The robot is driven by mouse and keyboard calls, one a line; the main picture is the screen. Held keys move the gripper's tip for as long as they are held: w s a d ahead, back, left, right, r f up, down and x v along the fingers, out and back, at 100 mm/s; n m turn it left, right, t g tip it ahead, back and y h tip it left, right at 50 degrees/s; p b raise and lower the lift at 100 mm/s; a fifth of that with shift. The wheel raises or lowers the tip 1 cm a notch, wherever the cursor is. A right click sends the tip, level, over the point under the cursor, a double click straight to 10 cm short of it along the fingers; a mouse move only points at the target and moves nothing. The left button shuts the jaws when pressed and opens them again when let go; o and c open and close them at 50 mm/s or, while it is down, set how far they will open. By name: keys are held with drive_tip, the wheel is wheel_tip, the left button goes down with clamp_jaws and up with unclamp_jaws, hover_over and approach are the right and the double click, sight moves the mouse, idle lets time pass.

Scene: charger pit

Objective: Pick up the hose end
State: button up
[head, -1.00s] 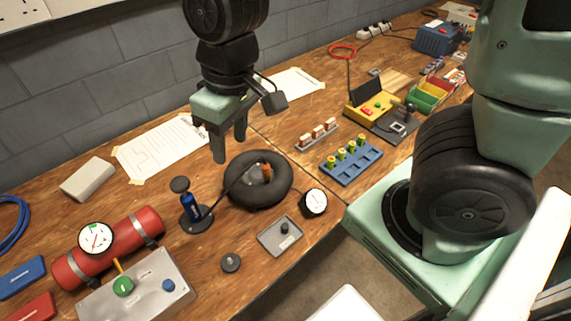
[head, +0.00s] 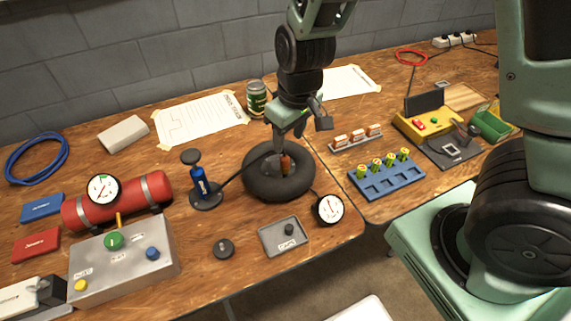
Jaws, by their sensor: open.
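The hose end (head: 286,165) is a small orange-brown piece in the middle of a black inner tube (head: 252,180) lying on the bench. A dark hose (head: 233,176) runs from a blue hand pump (head: 200,186) toward the tube. My gripper (head: 288,147) is open, pointing down over the tube's centre. Its fingers are right by the hose end and partly cover it; I cannot tell whether they touch it or stand around it.
A round gauge (head: 329,209) and a grey tray (head: 282,250) sit in front of the tube. A blue rack (head: 386,178) is to the right. A red cylinder (head: 130,199) and a grey control box (head: 150,272) are to the left. A green can (head: 256,98) stands behind.

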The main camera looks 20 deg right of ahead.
sight(285, 156)
drive_tip(key=f, duration=0.5)
drive_tip(key=w+f, duration=0.1)
drive_tip(key=f, duration=0.2)
drive_tip(key=shift+a+f+b, duration=0.3)
drive_tip(key=shift+b, duration=0.1)
clamp_jaws()
